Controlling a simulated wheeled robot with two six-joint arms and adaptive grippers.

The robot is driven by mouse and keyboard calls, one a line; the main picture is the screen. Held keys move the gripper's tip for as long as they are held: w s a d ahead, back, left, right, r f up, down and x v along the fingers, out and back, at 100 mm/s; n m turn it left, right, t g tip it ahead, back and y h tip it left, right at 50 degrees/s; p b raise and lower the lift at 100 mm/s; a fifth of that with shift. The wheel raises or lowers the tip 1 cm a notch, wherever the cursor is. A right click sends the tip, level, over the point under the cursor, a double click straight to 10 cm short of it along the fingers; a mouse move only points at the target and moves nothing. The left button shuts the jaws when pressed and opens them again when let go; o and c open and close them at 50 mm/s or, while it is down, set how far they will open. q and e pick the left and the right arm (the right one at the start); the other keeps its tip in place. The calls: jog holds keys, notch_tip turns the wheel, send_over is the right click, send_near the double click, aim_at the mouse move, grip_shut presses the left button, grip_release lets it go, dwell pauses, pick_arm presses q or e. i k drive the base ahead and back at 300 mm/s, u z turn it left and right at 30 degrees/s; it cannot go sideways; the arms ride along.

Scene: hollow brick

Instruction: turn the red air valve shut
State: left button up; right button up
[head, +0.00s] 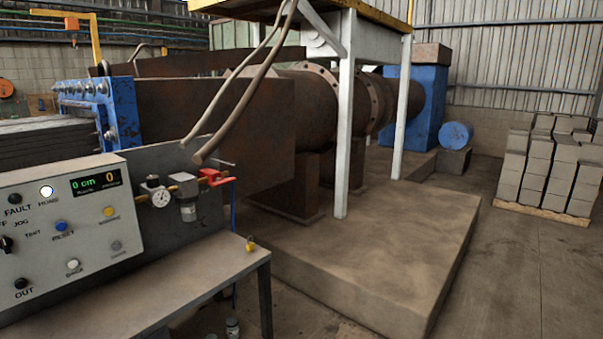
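The red air valve (214,177) sits on the panel behind the bench, at the right end of a short air line. Its red lever points to the right, roughly level. A grey regulator (187,196) with a clear bowl and a round white gauge (160,197) are just left of the valve. A blue hose (233,212) runs down below the valve. Neither of my grippers shows in the head view.
A control box (68,225) with buttons and a green display stands at the left on the bench (185,272). A yellow padlock (250,244) is at the bench's right edge. Brown hoses (245,95) hang above the valve. A concrete plinth (375,255) lies right of the bench.

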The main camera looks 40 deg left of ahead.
aim_at(221, 181)
jog(key=z, duration=0.2)
jog(key=i, duration=1.6)
jog(key=u, duration=0.5)
jog(key=i, duration=0.85)
jog(key=u, duration=0.7)
